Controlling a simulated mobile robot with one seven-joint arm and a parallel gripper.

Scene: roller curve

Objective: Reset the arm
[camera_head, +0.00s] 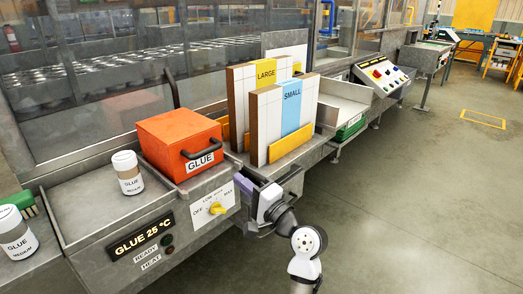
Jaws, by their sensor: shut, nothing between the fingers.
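My arm (304,250) rises from the bottom edge and bends at its dark joint towards the glue station. My gripper (248,190) is at the front of the station, just right of the yellow knob (216,208) on its OFF-LOW-MAX panel. It is shut with nothing in it. Its fingertips are small and partly hard to make out. I cannot tell whether it touches the station's front edge.
An orange GLUE box (181,138) with a black handle and a glue jar (127,172) stand on the metal station. Another jar (17,235) is at far left. LARGE (264,78) and SMALL (290,108) boards stand behind the gripper. Floor (420,200) at right is clear.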

